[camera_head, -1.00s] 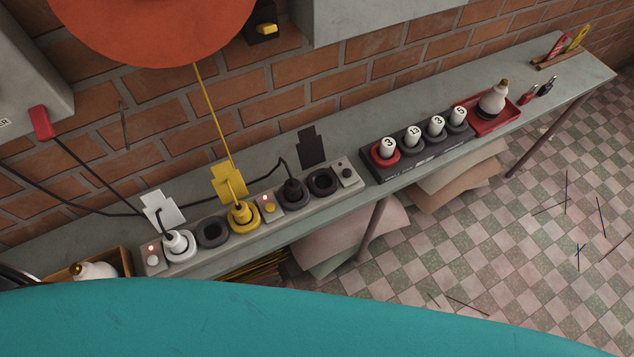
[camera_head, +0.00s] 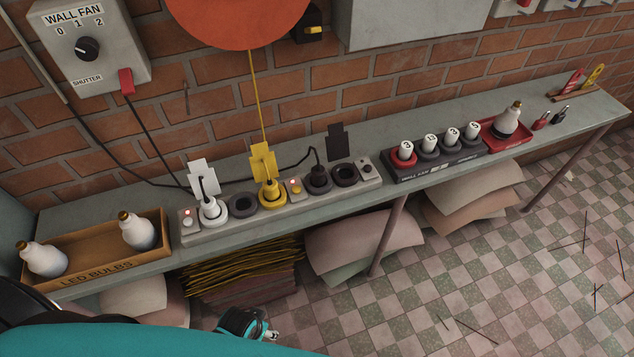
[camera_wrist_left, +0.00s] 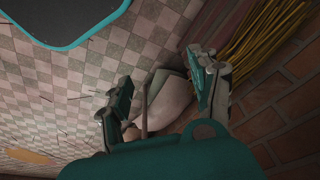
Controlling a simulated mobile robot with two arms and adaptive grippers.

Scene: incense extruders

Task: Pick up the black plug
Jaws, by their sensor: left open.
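The black plug (camera_head: 319,178) stands in a dark socket of the grey power strip (camera_head: 212,231) on the shelf, its cord curving up and left behind the strip. A black tag (camera_head: 338,142) stands behind it. A yellow plug (camera_head: 271,193) and a white plug (camera_head: 211,209) are in sockets to its left. Part of my left gripper (camera_head: 250,325) shows at the bottom of the head view, apart from the plug and in front of the shelf. In the left wrist view my left gripper (camera_wrist_left: 160,68) has its fingers spread, with nothing between them. My right gripper is not seen.
An open box of LED bulbs (camera_head: 95,267) stands left of the strip. A dark rack with several numbered pieces (camera_head: 437,160) and a red tray (camera_head: 522,137) stand right. Yellow sticks (camera_head: 240,272) and paper sheets (camera_head: 365,240) lie below the shelf.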

